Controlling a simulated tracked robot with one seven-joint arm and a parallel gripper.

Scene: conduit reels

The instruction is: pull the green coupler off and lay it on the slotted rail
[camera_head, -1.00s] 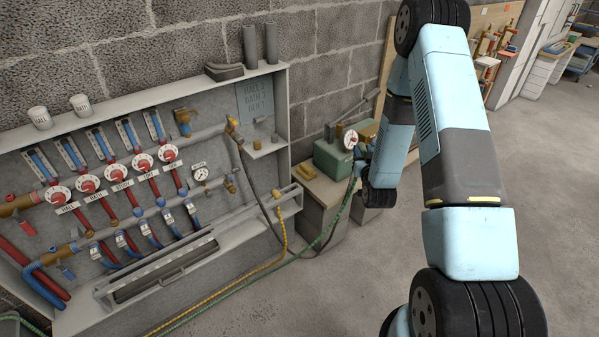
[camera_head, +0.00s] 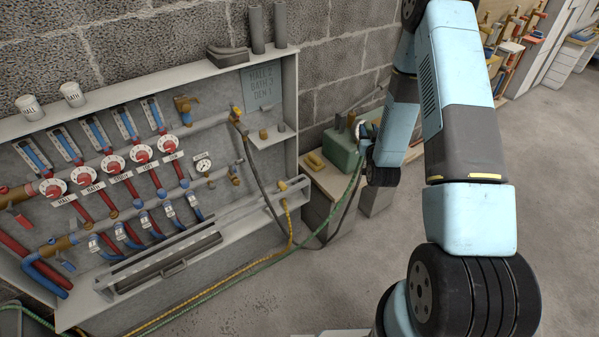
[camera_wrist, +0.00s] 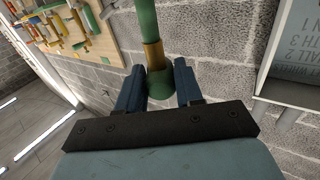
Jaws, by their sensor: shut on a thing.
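My gripper (camera_wrist: 159,78) shows in the wrist view with its two dark blue fingers on either side of a green coupler (camera_wrist: 160,82). It is shut on this coupler. A brass collar (camera_wrist: 153,55) and a green hose (camera_wrist: 145,18) run up from the coupler. In the head view the green hose (camera_head: 347,200) rises from the floor to the wrist of my arm, beside a green box. The arm hides most of the gripper and coupler there. The slotted rail (camera_head: 238,224) runs along the front of the valve panel, left of my gripper.
The valve panel (camera_head: 268,170) carries red dials and pipes. A yellow hose (camera_head: 289,225) hangs from the rail's right end, near a dark hose. The green box (camera_head: 339,150) stands on a low bench (camera_head: 325,180). Open floor lies in front.

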